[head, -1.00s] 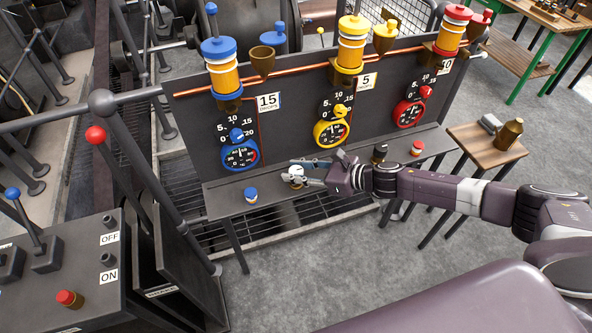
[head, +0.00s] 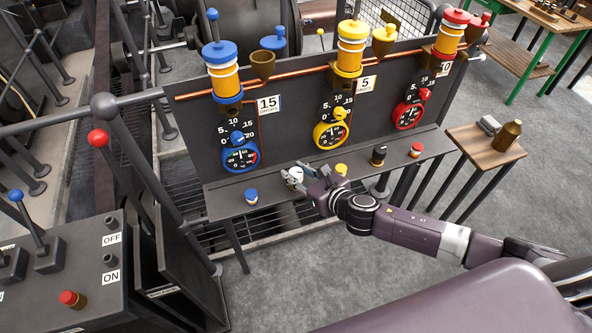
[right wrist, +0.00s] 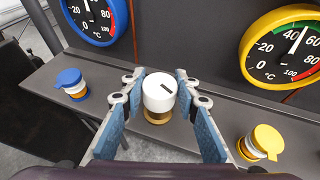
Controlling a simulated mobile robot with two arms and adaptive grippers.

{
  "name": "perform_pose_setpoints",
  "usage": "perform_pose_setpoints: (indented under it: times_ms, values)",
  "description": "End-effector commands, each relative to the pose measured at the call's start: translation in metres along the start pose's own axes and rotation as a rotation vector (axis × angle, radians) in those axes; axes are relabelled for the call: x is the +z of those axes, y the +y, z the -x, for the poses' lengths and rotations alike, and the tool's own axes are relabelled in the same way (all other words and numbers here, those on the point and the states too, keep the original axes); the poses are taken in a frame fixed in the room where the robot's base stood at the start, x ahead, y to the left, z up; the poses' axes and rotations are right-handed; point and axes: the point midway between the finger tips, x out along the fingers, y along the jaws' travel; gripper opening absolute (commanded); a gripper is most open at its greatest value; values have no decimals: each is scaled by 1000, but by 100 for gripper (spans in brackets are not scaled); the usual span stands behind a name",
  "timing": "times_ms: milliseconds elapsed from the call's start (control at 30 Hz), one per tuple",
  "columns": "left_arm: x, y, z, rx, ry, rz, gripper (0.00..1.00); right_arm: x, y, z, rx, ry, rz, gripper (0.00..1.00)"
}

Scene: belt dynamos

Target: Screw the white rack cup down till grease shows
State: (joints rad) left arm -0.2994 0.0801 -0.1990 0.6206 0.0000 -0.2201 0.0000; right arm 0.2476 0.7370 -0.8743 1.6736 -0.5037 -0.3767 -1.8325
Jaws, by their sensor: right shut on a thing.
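The white rack cup (head: 295,174) stands upright on the narrow shelf of the dark panel, between the blue and yellow cups. My right gripper (head: 299,174) is shut on the cup, with one blue-padded finger at each side of the cap. I cannot make out any grease around it. My left gripper is in neither view.
On the same shelf stand a blue cup (head: 251,195), a yellow cup (head: 341,170), a black cup (head: 379,155) and a red cup (head: 416,149). Gauges and oilers sit on the panel (head: 287,120) behind. A control box (head: 110,290) is at lower left.

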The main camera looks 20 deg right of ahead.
Motion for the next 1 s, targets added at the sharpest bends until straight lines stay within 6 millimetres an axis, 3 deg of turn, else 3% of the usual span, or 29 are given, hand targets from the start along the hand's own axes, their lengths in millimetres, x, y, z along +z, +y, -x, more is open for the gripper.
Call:
perform_pose_setpoints:
  times_ms: [500, 1000]
  values:
    - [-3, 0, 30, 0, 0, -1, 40, 3, 3, 0, -453, 0, -193, 4]
    - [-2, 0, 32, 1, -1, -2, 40, 1, 2, -1, -814, 0, -338, 4]
